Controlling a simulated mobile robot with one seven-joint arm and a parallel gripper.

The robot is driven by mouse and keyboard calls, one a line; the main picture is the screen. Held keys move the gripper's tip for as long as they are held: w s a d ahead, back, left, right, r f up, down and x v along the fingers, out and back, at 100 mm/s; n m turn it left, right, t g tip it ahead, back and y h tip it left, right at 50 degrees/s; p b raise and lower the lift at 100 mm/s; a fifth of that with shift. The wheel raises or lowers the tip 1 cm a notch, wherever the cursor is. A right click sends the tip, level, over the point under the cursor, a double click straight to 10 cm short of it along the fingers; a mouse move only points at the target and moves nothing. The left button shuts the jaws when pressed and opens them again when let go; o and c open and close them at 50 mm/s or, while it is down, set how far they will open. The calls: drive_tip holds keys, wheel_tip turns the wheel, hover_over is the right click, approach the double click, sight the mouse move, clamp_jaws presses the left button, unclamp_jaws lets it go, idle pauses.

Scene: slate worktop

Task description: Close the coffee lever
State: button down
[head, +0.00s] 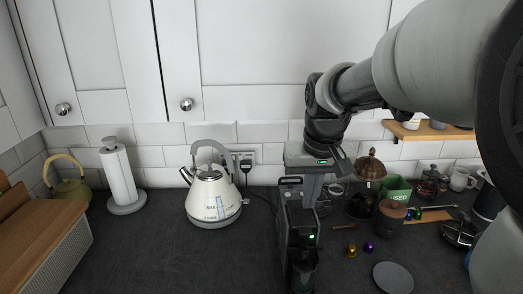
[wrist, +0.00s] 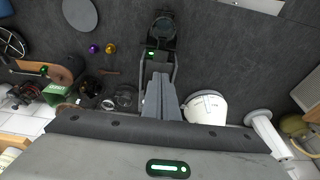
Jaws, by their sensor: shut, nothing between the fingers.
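The dark coffee machine (head: 299,240) stands on the worktop in the lower middle of the head view, with a green light on it. It also shows at the top middle of the wrist view (wrist: 160,42). Its lever (head: 290,182) appears as a dark loop standing up above the machine's top; in the wrist view its side bars (wrist: 174,68) run on both sides of my fingertips. My gripper (head: 310,203) points down close behind the lever, shut and empty. Its fingers show in the wrist view (wrist: 158,76). I cannot tell whether they touch the lever.
A cream kettle (head: 212,200) stands left of the machine. On the right are a brown-lidded pot (head: 391,217), coffee capsules (head: 368,247), a green box (head: 396,190) and a grey disc (head: 393,278). A paper-towel roll (head: 119,178) stands at left. The worktop between kettle and machine is clear.

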hover_over(305, 232)
wheel_tip(305, 232, down, 6)
drive_tip(key=shift+s+r, duration=0.1)
drive_tip(key=shift+r, duration=0.05)
drive_tip(key=shift+s+f+b, duration=0.2)
drive_tip(key=shift+f+b, duration=0.25)
drive_tip(key=shift+f, duration=0.05)
drive_tip(key=shift+s+f+b, duration=0.15)
drive_tip(key=shift+f+b, duration=0.3)
drive_tip(key=shift+f, duration=0.05)
drive_tip(key=shift+r, duration=0.15)
